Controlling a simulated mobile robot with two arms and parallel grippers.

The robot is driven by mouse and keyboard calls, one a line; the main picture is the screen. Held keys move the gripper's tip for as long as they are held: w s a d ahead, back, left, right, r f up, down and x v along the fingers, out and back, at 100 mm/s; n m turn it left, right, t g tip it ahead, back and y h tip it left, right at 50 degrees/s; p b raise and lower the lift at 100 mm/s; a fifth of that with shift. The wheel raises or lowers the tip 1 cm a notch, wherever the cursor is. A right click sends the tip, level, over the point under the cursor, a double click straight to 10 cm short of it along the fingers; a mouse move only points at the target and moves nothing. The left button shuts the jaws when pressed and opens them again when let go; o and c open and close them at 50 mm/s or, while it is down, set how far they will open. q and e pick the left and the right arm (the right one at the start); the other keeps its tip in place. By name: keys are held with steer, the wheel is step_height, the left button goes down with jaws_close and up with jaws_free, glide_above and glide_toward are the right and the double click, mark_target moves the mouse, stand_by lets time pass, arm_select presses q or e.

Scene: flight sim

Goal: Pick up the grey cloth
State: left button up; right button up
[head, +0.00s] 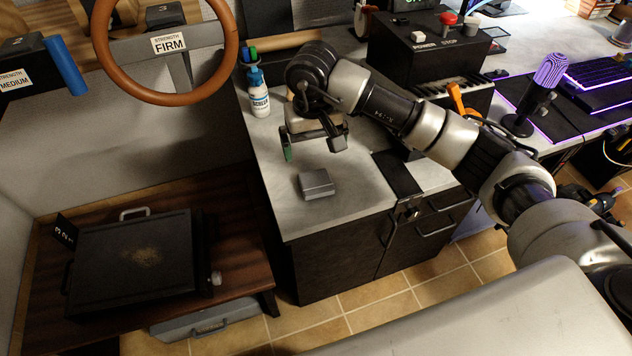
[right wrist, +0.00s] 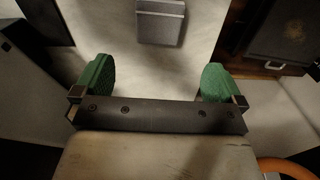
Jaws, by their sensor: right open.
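The grey cloth (head: 316,184) looks like a small folded grey block. It lies flat on the light grey counter top (head: 345,205), near its front left part. My right gripper (head: 312,147) is above the counter, slightly behind the cloth in the head view, with a green fingertip showing. In the right wrist view the two green fingers of my right gripper (right wrist: 157,82) are wide apart with nothing between them. The cloth (right wrist: 160,22) shows beyond the fingers at the top of that view, apart from them. My left gripper is not in view.
A white and blue spray bottle (head: 259,93) stands on the counter behind my gripper. A black control box (head: 425,52) with a red knob stands behind the arm. A black case (head: 135,258) lies on the lower wooden table at left. The counter around the cloth is clear.

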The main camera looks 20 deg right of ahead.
glide_above(317, 182)
steer(key=f, duration=0.3)
steer(key=w+f, duration=0.1)
steer(key=shift+a+f, duration=0.2)
steer(key=shift+f, duration=0.2)
steer(key=f, duration=0.2)
steer(key=s+f+p, duration=0.1)
steer(key=f, duration=0.1)
steer(key=shift+s+d+f, duration=0.1)
steer(key=shift+d+f, duration=0.05)
steer(key=shift+f, duration=0.55)
steer(key=c, duration=0.9)
